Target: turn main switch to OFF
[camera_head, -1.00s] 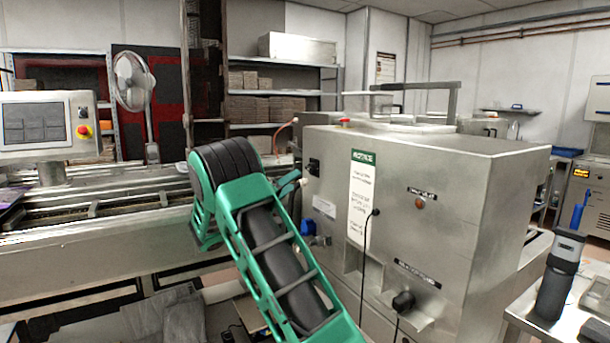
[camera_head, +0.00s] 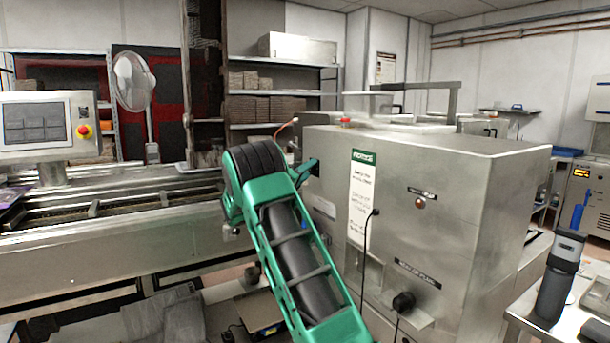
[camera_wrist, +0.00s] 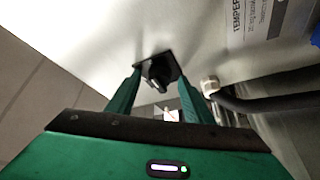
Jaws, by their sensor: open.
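The main switch (camera_wrist: 160,72) is a black rotary knob on a black square plate, fixed to the steel machine face. Its knob looks slanted in the wrist view, and no position marks can be read. My gripper (camera_wrist: 158,88) is open, its two green fingers standing to either side of the knob, just short of or at the plate; I cannot tell whether they touch. In the head view the green arm and gripper (camera_head: 303,174) reach the left side of the steel machine (camera_head: 480,220) and mostly hide the switch.
A hose with a metal fitting (camera_wrist: 210,90) runs close to the right finger in the wrist view. The conveyor line with a control panel (camera_head: 48,125) stands at the left. A table with a dark bottle (camera_head: 557,280) is at the front right.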

